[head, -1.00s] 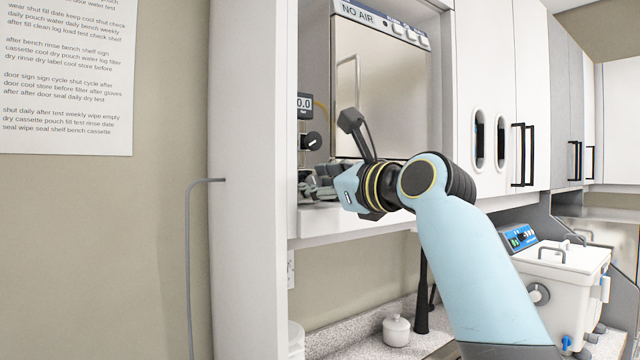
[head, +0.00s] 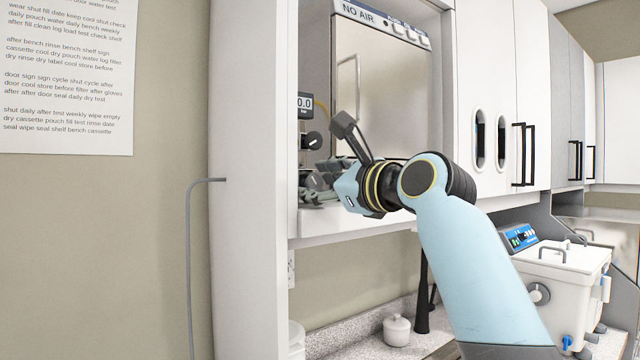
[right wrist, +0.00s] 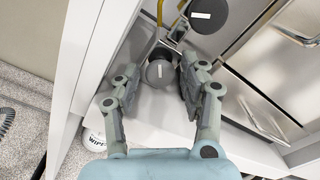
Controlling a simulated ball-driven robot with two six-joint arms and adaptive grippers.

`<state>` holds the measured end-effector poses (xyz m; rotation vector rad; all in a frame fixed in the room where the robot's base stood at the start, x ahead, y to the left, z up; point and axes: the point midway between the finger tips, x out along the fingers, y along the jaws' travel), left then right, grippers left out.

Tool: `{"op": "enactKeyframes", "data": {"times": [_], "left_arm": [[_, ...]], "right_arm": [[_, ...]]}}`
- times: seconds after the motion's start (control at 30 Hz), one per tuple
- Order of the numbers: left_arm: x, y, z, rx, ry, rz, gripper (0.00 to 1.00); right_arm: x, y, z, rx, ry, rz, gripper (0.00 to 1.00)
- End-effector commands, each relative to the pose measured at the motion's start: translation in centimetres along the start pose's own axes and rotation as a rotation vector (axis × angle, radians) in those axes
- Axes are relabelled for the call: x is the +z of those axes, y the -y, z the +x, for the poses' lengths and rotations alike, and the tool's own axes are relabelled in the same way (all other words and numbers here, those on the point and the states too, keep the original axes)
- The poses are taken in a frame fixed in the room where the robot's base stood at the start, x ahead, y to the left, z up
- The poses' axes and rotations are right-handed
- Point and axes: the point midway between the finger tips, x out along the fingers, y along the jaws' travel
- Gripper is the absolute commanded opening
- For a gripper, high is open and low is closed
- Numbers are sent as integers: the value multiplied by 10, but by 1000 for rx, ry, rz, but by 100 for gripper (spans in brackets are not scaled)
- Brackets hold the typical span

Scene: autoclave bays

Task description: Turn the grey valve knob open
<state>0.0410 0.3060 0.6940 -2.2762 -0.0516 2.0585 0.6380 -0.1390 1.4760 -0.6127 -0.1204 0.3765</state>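The grey valve knob (right wrist: 160,73) is round with a pale mark and shows in the right wrist view, between the fingertips of my right gripper (right wrist: 157,82). The fingers stand apart on either side of it; a gap shows on the left, and on the right I cannot tell whether the pad touches. In the head view the right gripper (head: 316,184) reaches into the left side of the bay, low beneath a black knob (head: 312,141), and largely hides the grey knob. My left gripper is in neither view.
The black knob also shows in the right wrist view (right wrist: 208,14), close above the grey one. A 0.0 display (head: 305,104) sits higher up. The bay's white side panel (head: 250,200) stands close at left, and the autoclave door (head: 380,90) at right.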

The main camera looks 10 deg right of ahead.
Motion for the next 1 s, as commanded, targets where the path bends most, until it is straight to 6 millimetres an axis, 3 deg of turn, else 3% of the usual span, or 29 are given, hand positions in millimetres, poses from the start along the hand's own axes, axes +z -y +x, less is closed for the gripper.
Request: {"op": "enactKeyframes", "data": {"times": [0.37,0.47,0.8,1.0], "left_arm": [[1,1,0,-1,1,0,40],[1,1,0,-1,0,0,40],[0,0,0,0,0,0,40],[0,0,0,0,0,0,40]], "right_arm": [[0,0,-4,-1,0,0,53],[-1,0,-17,-2,0,-1,53],[-1,0,-90,0,-1,-4,53],[-1,0,-115,0,-1,-2,53]]}}
